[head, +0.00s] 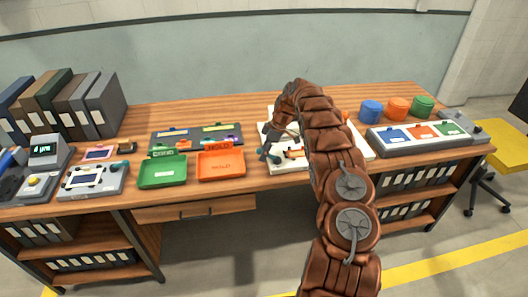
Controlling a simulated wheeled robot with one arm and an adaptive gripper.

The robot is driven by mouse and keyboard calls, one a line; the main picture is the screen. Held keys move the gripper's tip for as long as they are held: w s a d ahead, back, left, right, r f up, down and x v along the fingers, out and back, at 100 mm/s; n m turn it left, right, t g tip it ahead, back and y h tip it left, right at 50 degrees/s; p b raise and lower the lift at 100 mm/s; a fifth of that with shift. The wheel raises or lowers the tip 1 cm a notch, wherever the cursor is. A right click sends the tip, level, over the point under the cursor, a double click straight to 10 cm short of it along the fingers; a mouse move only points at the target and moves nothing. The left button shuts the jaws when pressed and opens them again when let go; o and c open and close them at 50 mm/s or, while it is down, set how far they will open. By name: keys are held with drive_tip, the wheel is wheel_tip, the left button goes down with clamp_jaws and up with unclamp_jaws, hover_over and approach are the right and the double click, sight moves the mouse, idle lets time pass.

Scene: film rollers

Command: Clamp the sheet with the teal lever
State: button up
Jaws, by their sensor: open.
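My brown segmented arm reaches over the workbench, and my grey gripper (268,146) points down, open, over the left part of a white board (360,147). Small parts with orange ends (295,153) show on the board beside the gripper. The arm hides much of the board. A dark panel (196,138) left of the gripper carries a small teal-blue piece (172,132) and a yellow-green piece (218,127). I cannot tell whether the teal-blue piece is a lever.
A green tray (163,171) and an orange tray (221,163) lie left of the board. Blue, orange and green cups (397,108) stand at right, behind a console with coloured panels (421,132). Grey devices (92,180) and binders (66,103) fill the left end.

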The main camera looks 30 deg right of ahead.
drive_tip(key=shift+f, duration=0.15)
drive_tip(key=shift+c, duration=0.2)
clamp_jaws()
drive_tip(key=shift+w+a, duration=0.15)
drive_tip(key=shift+a, duration=0.05)
